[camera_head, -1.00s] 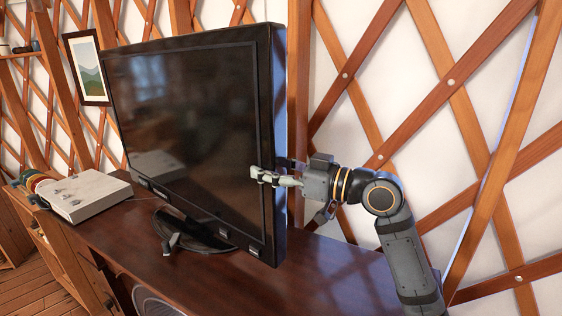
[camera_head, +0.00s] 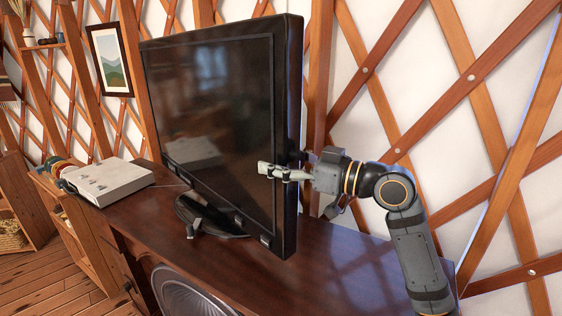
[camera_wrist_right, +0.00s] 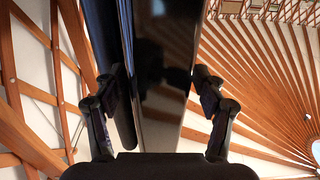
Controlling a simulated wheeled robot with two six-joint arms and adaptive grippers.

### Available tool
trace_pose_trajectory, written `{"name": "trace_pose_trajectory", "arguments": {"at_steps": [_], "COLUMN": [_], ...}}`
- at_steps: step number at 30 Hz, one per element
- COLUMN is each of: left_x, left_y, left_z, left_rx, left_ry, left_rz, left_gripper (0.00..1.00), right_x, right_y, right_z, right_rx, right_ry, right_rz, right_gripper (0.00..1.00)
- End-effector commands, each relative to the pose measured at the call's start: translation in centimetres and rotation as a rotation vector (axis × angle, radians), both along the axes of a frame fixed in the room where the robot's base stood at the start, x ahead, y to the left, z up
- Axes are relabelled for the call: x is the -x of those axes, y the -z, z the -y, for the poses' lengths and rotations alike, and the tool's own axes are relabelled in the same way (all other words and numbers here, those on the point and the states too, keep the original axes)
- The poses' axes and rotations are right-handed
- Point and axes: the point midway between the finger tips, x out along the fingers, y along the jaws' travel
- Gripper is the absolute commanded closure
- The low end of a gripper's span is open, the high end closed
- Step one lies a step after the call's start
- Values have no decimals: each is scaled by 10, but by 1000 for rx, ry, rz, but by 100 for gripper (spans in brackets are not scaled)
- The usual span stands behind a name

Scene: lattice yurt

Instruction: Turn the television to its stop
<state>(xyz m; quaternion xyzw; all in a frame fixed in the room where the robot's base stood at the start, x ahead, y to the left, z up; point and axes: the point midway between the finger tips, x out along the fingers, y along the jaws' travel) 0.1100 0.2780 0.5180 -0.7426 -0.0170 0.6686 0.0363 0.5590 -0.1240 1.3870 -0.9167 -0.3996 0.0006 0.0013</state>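The television (camera_head: 215,120) is a black flat screen on a round dark stand (camera_head: 222,232) on a brown wooden cabinet. It is turned at an angle, its right edge nearest my right gripper (camera_head: 285,172). That gripper has one finger in front of the screen's right border and the other behind the edge, mostly hidden. In the right wrist view the television's edge (camera_wrist_right: 160,110) lies between the two fingers, which appear to be closed on it. A small grey piece (camera_head: 193,229) sticks up at the stand's front. My left gripper is out of view.
A pale flat box (camera_head: 108,182) lies left of the television on the cabinet (camera_head: 330,270). The cabinet top is clear to the right of the stand. A lattice wall (camera_head: 440,100) rises close behind, and a framed picture (camera_head: 111,60) hangs at left.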

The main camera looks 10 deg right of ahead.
Motion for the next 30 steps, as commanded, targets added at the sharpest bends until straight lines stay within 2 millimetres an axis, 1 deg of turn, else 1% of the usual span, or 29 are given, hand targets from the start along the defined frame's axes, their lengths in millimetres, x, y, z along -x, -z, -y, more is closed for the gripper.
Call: {"name": "trace_pose_trajectory", "arguments": {"at_steps": [5,8,11,15,18,21,25,30], "left_x": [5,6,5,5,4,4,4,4], "left_y": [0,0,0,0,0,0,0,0], "left_z": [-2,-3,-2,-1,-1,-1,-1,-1], "left_rx": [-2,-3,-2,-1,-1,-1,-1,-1], "left_ry": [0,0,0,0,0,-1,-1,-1], "left_rz": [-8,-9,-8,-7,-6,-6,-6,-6], "left_gripper": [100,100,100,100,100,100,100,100], "right_x": [0,0,0,0,0,-1,0,-1], "right_y": [-1,-8,-28,-60,-80,-92,-100,-100], "right_z": [0,0,0,0,0,0,0,0], "right_rx": [0,1,0,-1,-1,-2,-1,-1], "right_ry": [1,1,1,-1,0,0,-1,0], "right_rz": [1,5,9,8,6,3,2,1], "right_gripper": [30,30,30,30,30,30,30,30]}}
